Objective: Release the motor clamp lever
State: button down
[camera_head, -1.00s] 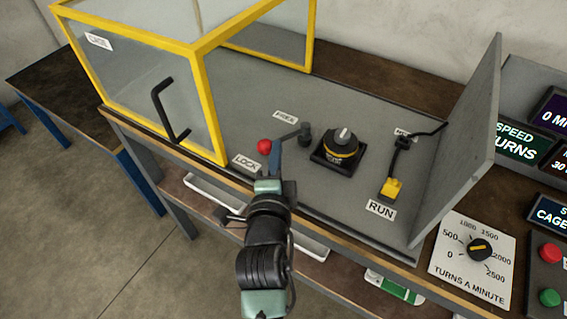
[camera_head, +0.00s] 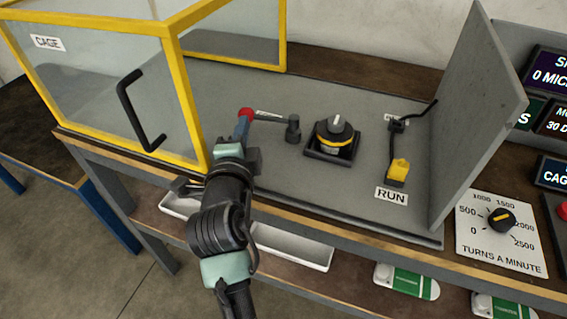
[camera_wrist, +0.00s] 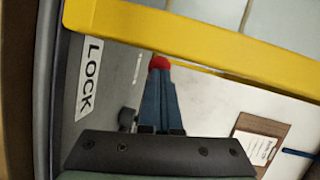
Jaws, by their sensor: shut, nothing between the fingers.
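The motor clamp lever (camera_head: 268,118) is a dark arm on an upright post (camera_head: 293,129), with a red knob (camera_head: 246,113) at its left end. It lies along and partly over the FREE label (camera_head: 266,113). My gripper (camera_head: 243,123) is shut with nothing between its fingers, its tips right at the near side of the knob. In the wrist view the blue fingertips (camera_wrist: 161,82) point at the red knob (camera_wrist: 159,62); whether they touch cannot be told. The LOCK label (camera_wrist: 90,78) shows there; my arm hides it in the head view.
A motor (camera_head: 336,137) sits right of the lever, with a yellow plug (camera_head: 398,171) at the RUN label. The yellow-framed cage (camera_head: 186,95) stands close on the left. A grey upright panel (camera_head: 475,115) bounds the right.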

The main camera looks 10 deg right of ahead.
jog(key=shift+w+a+f, duration=0.2)
jog(key=shift+w+a, duration=0.2)
jog(key=shift+a, duration=0.05)
jog(key=shift+w+d+b, duration=0.25)
jog(key=shift+w+b, duration=0.3)
jog(key=shift+b, duration=0.05)
jog(key=shift+w+d+r+b, duration=0.2)
jog(key=shift+d+r+b, duration=0.2)
jog(key=shift+r, duration=0.2)
jog(key=shift+d+r, duration=0.1)
jog(key=shift+d, duration=0.05)
jog(key=shift+s+f, duration=0.25)
jog(key=shift+s, duration=0.2)
jog(key=a+p+v, duration=0.1)
jog(key=v, duration=1.1)
jog(key=shift+s+a, duration=0.15)
jog(key=shift+s, duration=0.05)
